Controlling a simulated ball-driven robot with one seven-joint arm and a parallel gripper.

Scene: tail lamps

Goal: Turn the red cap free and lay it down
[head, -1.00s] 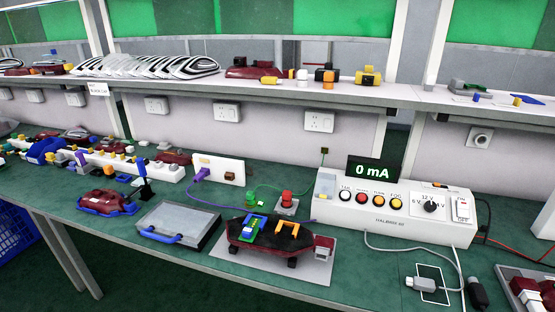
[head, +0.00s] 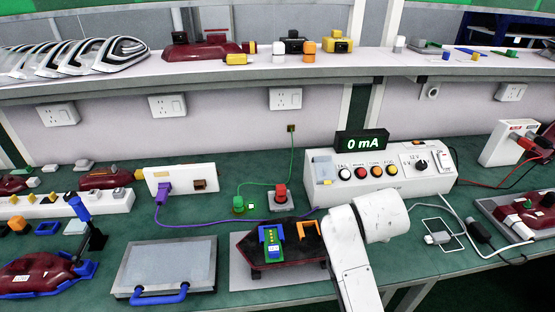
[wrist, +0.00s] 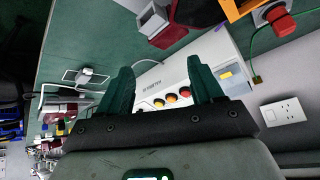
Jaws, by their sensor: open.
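The red cap (head: 281,190) sits upright on a small grey base on the green bench, behind the dark red lamp (head: 262,252). In the wrist view the red cap (wrist: 281,21) is at the top right, beyond my fingers. My gripper (wrist: 159,82) is open, with two dark green fingers apart and nothing held between them. The meter box with coloured buttons (wrist: 170,92) shows behind the fingers. In the head view only my white arm shows at the lower middle, right of the lamp; my gripper itself is not seen there.
A green plug (head: 239,204) with a green wire stands left of the red cap. A white block with a purple plug (head: 165,190) is further left. The power box (head: 432,181) reads 0 mA. A grey case (head: 165,262) lies at front left. Loose cables lie at right.

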